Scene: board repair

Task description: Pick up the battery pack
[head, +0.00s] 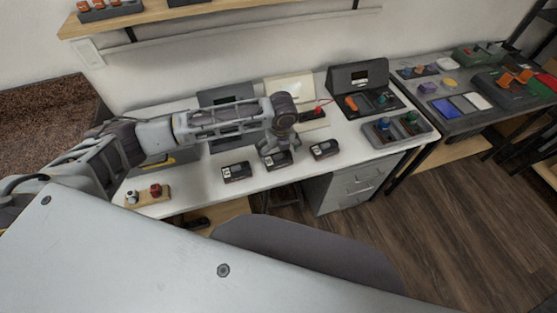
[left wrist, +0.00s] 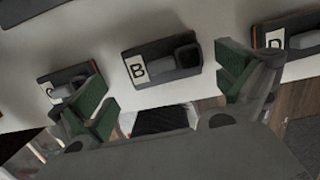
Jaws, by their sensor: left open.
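Three dark battery packs stand in a row near the front edge of the white bench: a left one (head: 236,172), a middle one (head: 279,161) and a right one (head: 325,149). In the left wrist view they carry white letter labels: C on the left pack (left wrist: 68,82), B on the middle pack (left wrist: 162,60) and D on the right pack (left wrist: 290,36). My left gripper (head: 274,153) points down at the middle pack. Its green-padded fingers (left wrist: 165,82) are apart, to either side of pack B, with nothing held. I cannot tell its exact height. My right gripper is not in view.
A wooden block with small knobs (head: 150,195) sits at the bench's left front. A black case (head: 358,80) and a grey tray (head: 398,130) stand at the right. A dark chair back (head: 305,248) stands before the bench.

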